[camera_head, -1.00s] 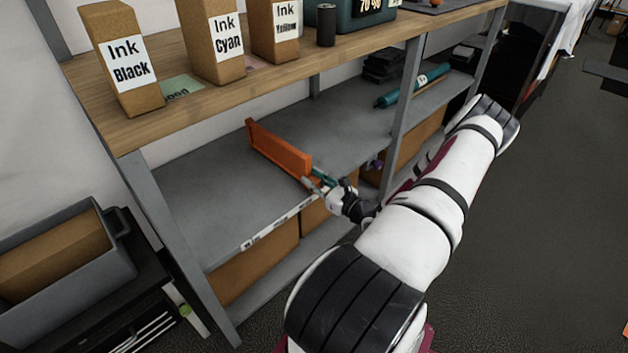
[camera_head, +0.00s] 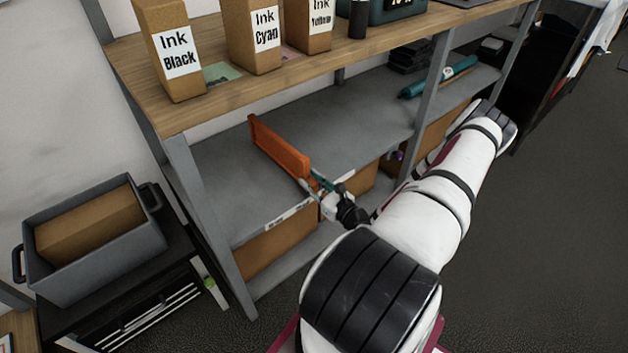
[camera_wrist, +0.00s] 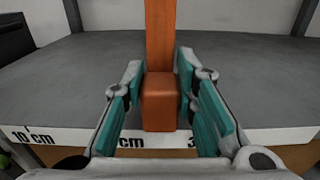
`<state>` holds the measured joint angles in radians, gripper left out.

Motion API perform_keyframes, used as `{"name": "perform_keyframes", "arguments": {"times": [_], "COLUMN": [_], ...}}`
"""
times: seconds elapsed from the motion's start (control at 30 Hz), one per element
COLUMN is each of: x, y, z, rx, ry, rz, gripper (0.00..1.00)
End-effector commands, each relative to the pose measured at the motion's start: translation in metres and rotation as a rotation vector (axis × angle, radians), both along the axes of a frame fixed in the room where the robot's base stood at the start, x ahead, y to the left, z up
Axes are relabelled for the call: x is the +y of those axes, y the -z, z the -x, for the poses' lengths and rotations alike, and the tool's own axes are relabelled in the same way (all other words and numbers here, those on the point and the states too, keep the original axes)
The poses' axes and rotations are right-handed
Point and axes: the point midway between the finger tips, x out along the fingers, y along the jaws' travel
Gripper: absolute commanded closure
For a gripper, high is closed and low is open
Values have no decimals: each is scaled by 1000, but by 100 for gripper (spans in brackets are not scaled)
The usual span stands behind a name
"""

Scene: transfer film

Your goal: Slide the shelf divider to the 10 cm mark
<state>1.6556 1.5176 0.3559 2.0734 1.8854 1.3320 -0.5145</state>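The orange shelf divider (camera_head: 279,148) stands upright on the grey middle shelf, running from front to back. Its front block (camera_wrist: 160,104) is centred in the wrist view. My gripper (camera_head: 318,188) is at the divider's front end. In the wrist view my gripper's teal finger pads (camera_wrist: 161,78) flank the block closely on both sides and appear closed on it. The 10 cm mark (camera_wrist: 34,136) is on the shelf's white front edge, left of the divider. The divider appears between a partly hidden "cm" label (camera_wrist: 131,142) and a label starting with 3 (camera_wrist: 191,142).
The shelf surface (camera_head: 228,168) left of the divider is clear. A grey post (camera_head: 208,215) bounds the shelf at left. Ink boxes (camera_head: 170,48) stand on the wooden top (camera_head: 190,112) above. A teal roll (camera_head: 440,76) lies farther right. Cardboard boxes (camera_head: 276,250) sit below.

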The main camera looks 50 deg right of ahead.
Motion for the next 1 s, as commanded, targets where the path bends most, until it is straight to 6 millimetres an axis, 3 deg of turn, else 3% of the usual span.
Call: {"name": "perform_keyframes", "arguments": {"times": [0.03,0.07,0.47,1.0], "x": [0,0,0,23], "y": [0,0,0,0], "z": [-1,0,5,98], "rx": [0,0,1,1], "ry": [-1,-1,1,1], "rz": [-1,-1,0,0], "gripper": [61,54,53,53]}}
